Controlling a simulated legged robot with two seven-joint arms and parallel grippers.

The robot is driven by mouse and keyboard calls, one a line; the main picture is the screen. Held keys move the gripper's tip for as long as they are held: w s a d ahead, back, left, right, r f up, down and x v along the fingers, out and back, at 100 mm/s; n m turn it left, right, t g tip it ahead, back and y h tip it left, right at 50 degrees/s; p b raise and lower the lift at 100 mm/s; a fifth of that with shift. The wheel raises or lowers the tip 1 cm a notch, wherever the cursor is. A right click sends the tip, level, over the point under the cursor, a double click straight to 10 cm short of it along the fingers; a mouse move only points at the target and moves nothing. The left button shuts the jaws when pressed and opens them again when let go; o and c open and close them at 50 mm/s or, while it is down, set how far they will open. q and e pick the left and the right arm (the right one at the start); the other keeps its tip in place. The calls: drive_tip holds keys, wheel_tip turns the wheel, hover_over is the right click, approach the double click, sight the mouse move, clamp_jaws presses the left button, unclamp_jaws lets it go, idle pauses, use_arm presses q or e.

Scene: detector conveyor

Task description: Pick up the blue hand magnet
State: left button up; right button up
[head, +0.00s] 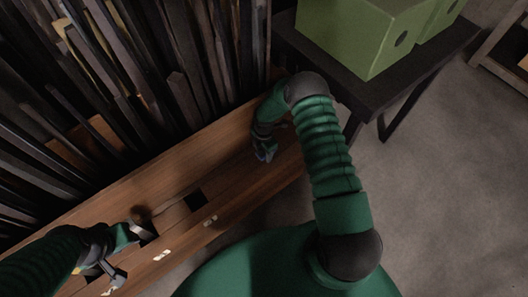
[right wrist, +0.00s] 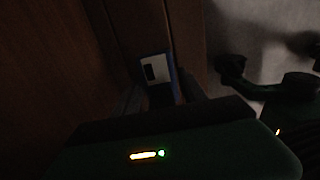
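A small block with a pale grey face, a dark mark and a blue side, which looks like the blue hand magnet (right wrist: 156,70), lies between the fingers of my right gripper in the right wrist view. Dark finger shapes flank it closely; whether they touch it is too dark to tell. In the head view my right gripper (head: 264,153) points down at the wooden bench, and a bluish-grey patch shows at its tips. My left gripper (head: 130,236) is low over the bench's near-left end, beside a dark slot; its fingers are unclear.
The wooden bench (head: 232,180) has dark square slots and small white labels (head: 161,255). Dark upright slats (head: 120,100) crowd its far side. A dark table (head: 395,80) with green boxes (head: 365,35) stands beyond my right arm. Grey floor (head: 440,190) is open at right.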

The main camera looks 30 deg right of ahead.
clamp_jaws()
